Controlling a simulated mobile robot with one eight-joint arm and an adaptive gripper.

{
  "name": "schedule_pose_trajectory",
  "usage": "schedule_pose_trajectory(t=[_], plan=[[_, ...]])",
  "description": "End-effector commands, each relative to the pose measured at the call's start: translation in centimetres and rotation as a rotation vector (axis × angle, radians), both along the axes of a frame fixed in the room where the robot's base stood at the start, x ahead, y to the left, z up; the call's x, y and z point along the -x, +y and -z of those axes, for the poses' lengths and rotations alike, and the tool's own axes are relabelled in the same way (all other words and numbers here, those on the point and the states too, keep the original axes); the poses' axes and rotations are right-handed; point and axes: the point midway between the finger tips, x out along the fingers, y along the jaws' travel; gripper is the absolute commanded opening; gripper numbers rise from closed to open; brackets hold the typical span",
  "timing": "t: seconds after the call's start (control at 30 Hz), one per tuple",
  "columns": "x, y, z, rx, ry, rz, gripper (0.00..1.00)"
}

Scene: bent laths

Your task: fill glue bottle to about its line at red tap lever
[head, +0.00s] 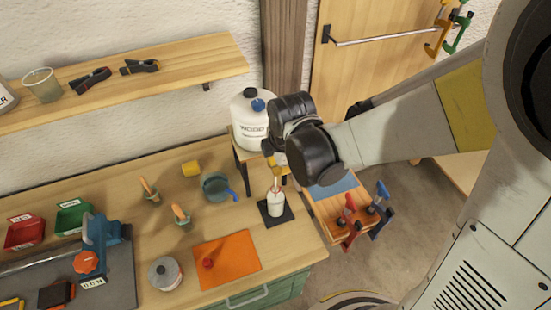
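A small white glue bottle (276,205) stands upright on a dark square mat (266,216) near the bench's right end. A reddish detail shows near its narrow top; its fill line and glue level are too small to make out. Above and behind it, a large white container (247,126) with a blue cap and printed lettering stands on a small wooden stand. A small yellowish part shows at the container's lower right, beside my dark wrist. I cannot make out the red tap lever.
A grey-blue pot (215,186), orange-handled tools, an orange mat (227,260) and a round tin (165,273) stand left of the bottle. A blue vise (102,240) is farther left. Clamps (352,220) lie on a low wooden piece right of the bench.

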Motion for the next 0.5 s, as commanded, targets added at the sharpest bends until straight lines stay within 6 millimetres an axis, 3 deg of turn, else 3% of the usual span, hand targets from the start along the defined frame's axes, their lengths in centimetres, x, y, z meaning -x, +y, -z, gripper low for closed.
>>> schedule_pose_trajectory(t=[0.17,0.5], plan=[[0.12,-0.02,0.91,-0.027,-0.094,0.0,0.0],[0.06,-0.03,1.04,-0.025,-0.087,0.0,0.0]])
